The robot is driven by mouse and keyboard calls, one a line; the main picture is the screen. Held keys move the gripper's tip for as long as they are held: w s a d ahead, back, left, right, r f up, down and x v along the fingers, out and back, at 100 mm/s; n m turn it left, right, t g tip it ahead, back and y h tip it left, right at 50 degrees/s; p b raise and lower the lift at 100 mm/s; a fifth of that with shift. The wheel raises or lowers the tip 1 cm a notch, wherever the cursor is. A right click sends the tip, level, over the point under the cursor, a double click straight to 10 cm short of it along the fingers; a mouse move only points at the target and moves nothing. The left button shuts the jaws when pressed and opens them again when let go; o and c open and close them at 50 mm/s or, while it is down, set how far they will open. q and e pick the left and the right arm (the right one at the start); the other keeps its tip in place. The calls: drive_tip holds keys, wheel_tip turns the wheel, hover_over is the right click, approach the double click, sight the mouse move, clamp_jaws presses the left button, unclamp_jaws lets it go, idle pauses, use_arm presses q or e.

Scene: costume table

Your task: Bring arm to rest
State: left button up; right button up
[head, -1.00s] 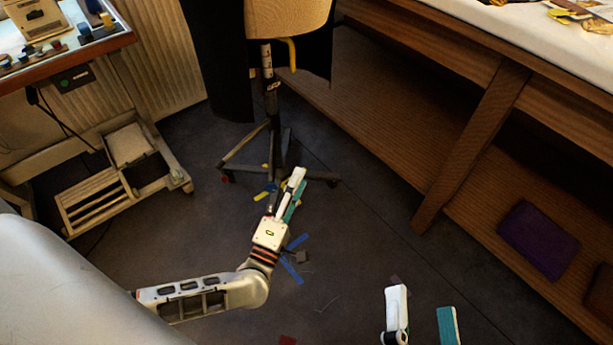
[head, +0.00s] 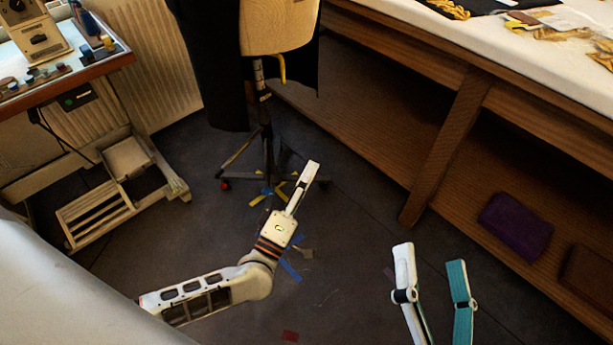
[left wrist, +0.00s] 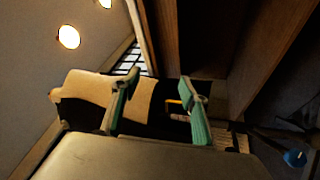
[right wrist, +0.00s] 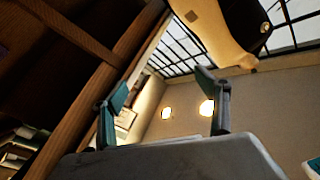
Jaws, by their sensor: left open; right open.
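My left gripper (head: 306,186) hangs over the dark floor in the head view, seen nearly edge-on, in front of the chair's base. In the left wrist view its two teal-padded fingers (left wrist: 156,100) stand apart with nothing between them. My right gripper (head: 432,256) is at the lower right of the head view, its white and teal fingers wide apart and empty. The right wrist view also shows its fingers (right wrist: 167,88) spread, with nothing held. Both grippers appear clear of the furniture.
A swivel chair (head: 274,30) with a dark garment stands at the top middle. A wooden table (head: 460,70) with a white top and lower shelf runs along the right; a purple box (head: 516,225) lies on the shelf. A wheeled stand (head: 115,185) is at the left.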

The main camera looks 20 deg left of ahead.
use_arm(q)
drive_tip(key=shift+r, duration=0.1)
drive_tip(key=s+d+r+m+g+h+p, duration=0.5)
drive_tip(key=s+d+m+p, duration=0.35)
drive_tip(key=s+m, duration=0.3)
drive_tip(key=s+a+f+m+g+y+p, duration=0.2)
drive_tip(key=s+a+f+m+g+p, duration=0.1)
drive_tip(key=s, duration=0.4)
drive_tip(key=s+a+f+m+g+y+p, duration=0.2)
drive_tip(key=s+a+f+m+g+p, duration=0.1)
drive_tip(key=s, duration=0.5)
wheel_tip(320, 180, down, 3)
drive_tip(key=shift+a+r+m, duration=0.1)
drive_tip(key=shift+a+m, duration=0.35)
drive_tip(key=shift+a, duration=0.75)
use_arm(e)
drive_tip(key=s+d+f+n+g+h, duration=0.2)
drive_tip(key=d+f, duration=0.4)
drive_tip(key=f, duration=0.4)
drive_tip(key=s+d+f+n+g+h, duration=0.2)
drive_tip(key=s+d+f+n+g, duration=0.3)
drive_tip(key=f, duration=0.6)
drive_tip(key=shift+d+h, duration=0.3)
drive_tip(key=shift+d, duration=0.95)
